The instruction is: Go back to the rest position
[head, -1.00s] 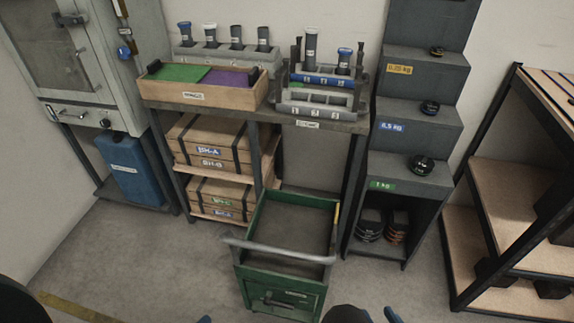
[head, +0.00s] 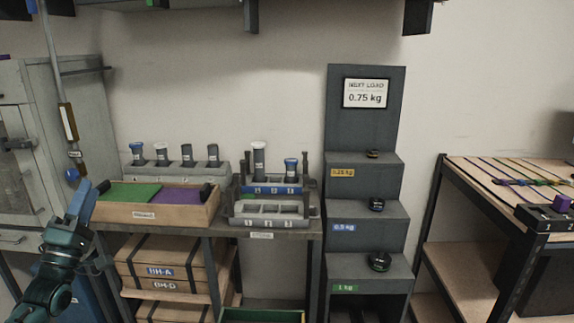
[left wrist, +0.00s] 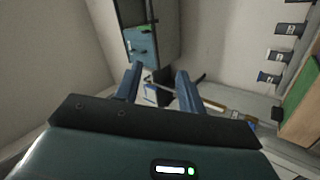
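My left gripper (head: 82,203) shows at the left of the head view, raised in front of the left end of the bench and pointing up. In the left wrist view its two blue fingers (left wrist: 156,84) stand apart with nothing held between them. My right gripper is not in the head view.
A wooden tray (head: 155,214) with green and purple pads lies on the bench beside a grey rack (head: 268,222). Stepped shelves (head: 366,160) with small weights stand right of it. A grey cabinet (head: 22,160) stands left. A green cart (head: 262,316) is at the bottom edge.

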